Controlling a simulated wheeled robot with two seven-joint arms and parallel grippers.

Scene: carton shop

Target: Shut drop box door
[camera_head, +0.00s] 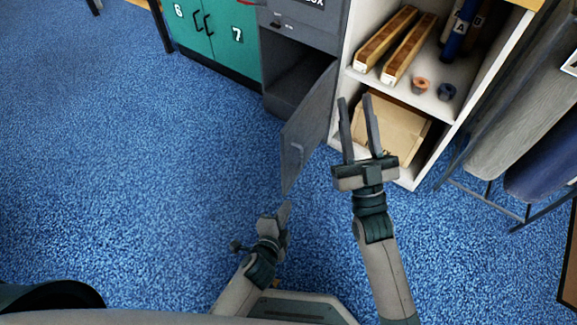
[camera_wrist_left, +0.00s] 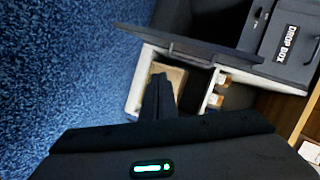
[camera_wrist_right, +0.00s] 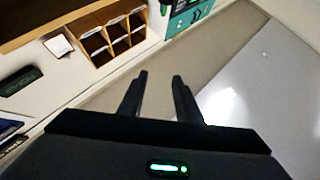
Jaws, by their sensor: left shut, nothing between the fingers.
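The grey drop box (camera_head: 303,25) stands at the top centre of the head view, its lower compartment open and dark inside. Its door (camera_head: 309,130) is swung wide open toward me, with a handle on its face. The left wrist view also shows the door (camera_wrist_left: 190,45), seen nearly edge-on, and the drop box label (camera_wrist_left: 290,42). My left gripper (camera_head: 284,212) is shut and empty, just below the door's near lower corner; I cannot tell whether it touches. My right gripper (camera_head: 355,99) is open and empty, right of the door, in front of the shelf.
A white shelf unit (camera_head: 408,181) stands right of the drop box, holding long boxes, tape rolls and a carton (camera_head: 388,128). Green lockers (camera_head: 222,40) stand to the left. A rack with rolls (camera_head: 515,120) is at the right. The blue floor left of the door is clear.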

